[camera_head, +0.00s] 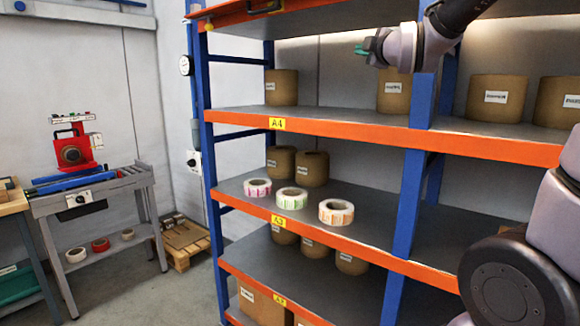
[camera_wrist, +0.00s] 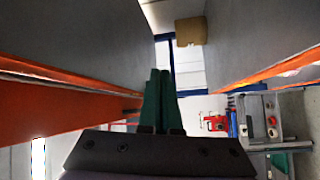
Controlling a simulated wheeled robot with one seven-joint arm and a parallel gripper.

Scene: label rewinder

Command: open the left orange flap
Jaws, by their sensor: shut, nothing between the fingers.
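An orange flap (camera_head: 228,10) with a dark handle shows at the top of the left bay of the blue and orange rack. The upper picture edge cuts it off, and it appears closed. My gripper (camera_head: 362,50) is in front of the rack, right of the flap and lower in the picture, apart from it. Its green fingers (camera_wrist: 159,98) are together and hold nothing in the wrist view. A broad orange surface (camera_wrist: 45,108) fills the left there; I cannot tell whether it is the flap. The flap's upper part is hidden.
The rack's blue upright (camera_head: 407,200) stands below my gripper. Label rolls (camera_head: 336,212) and brown rolls (camera_head: 281,88) sit on the shelves. A red rewinder (camera_head: 75,150) stands on a grey bench (camera_head: 95,190) at left.

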